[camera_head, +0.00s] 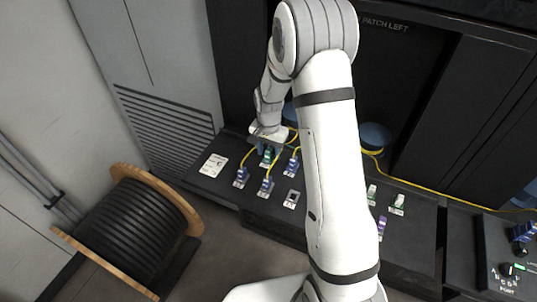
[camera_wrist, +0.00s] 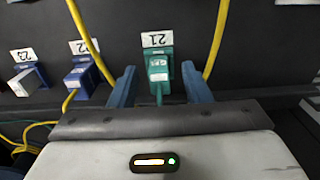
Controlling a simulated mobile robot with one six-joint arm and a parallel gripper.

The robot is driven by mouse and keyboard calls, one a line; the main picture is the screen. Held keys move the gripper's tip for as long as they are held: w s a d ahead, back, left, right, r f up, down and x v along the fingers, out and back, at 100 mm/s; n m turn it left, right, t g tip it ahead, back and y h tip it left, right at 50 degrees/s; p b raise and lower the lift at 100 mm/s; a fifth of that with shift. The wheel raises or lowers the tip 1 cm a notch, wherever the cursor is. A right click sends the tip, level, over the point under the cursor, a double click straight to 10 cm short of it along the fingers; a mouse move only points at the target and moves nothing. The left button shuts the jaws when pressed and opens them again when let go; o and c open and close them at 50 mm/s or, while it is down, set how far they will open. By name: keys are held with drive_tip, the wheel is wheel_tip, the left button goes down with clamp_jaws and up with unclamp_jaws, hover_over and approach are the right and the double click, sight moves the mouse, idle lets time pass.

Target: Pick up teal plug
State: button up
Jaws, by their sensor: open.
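The teal plug (camera_wrist: 158,72) stands in the middle of the wrist view, with a white label reading 21, upside down, behind it. My gripper (camera_wrist: 160,88) is open, with one blue finger on each side of the plug. The fingers appear apart from the plug, with small gaps on both sides. In the head view the teal plug (camera_head: 267,156) is partly hidden under my gripper (camera_head: 262,148), at the back of the dark bench.
Blue plugs (camera_wrist: 82,76) with yellow cables and white labels sit left of the teal plug in the wrist view. A yellow cable (camera_wrist: 217,40) passes close to the right finger. A white card (camera_head: 213,165) lies at the bench's left end. A cable drum (camera_head: 130,225) stands on the floor.

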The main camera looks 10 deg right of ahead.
drive_tip(key=shift+c, duration=0.5)
clamp_jaws()
